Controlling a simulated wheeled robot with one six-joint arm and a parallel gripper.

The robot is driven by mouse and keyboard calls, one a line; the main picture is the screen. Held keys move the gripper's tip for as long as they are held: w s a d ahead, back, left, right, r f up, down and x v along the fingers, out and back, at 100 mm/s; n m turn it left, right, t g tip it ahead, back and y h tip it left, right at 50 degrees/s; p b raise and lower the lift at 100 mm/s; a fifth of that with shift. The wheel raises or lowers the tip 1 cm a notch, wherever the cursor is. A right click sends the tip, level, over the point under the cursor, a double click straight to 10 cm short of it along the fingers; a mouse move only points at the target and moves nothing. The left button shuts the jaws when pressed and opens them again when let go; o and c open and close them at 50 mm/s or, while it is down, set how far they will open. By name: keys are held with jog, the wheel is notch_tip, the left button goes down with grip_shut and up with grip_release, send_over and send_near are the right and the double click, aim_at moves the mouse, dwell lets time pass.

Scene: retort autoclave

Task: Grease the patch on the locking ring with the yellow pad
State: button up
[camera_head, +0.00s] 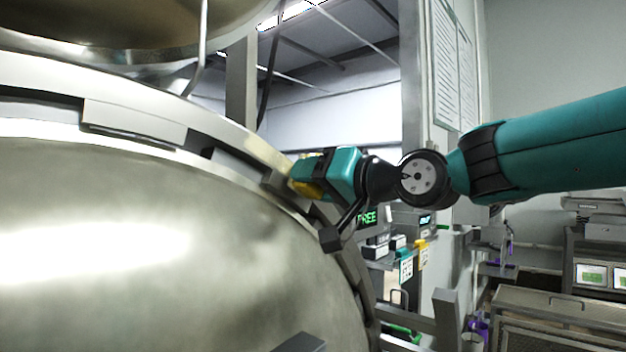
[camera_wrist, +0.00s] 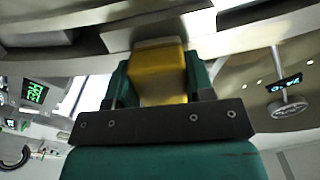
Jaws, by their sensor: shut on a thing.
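The large steel locking ring (camera_head: 235,137) curves around the domed vessel door (camera_head: 150,245) in the head view. My gripper (camera_head: 305,178) is at the ring's right side and is shut on the yellow pad (camera_head: 306,189). In the wrist view the yellow pad (camera_wrist: 158,72) sits between my two teal fingers, with its far end at the metal ring (camera_wrist: 150,32). The pad is at or very close to the ring; I cannot tell whether it touches. The patch is not visible and may be hidden behind the pad and gripper.
A green "FREE" display (camera_head: 368,217) is behind and below my gripper. A dark block (camera_head: 330,239) juts from the ring just below it. A metal cart (camera_head: 560,315) stands at the lower right, and a grey post (camera_head: 412,100) rises behind the arm.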

jog(key=shift+f, duration=0.1)
jog(key=shift+s+d+f+b, duration=0.15)
jog(key=shift+d+b, duration=0.1)
jog(key=shift+b, duration=0.2)
jog(key=shift+r+b+v, duration=0.1)
jog(key=shift+b+v, duration=0.6)
jog(key=shift+v, duration=0.6)
jog(key=shift+r+b+v, duration=0.15)
jog(key=shift+b+v, duration=0.5)
jog(key=shift+v, duration=0.7)
jog(key=b+v, duration=0.1)
jog(key=v, duration=0.2)
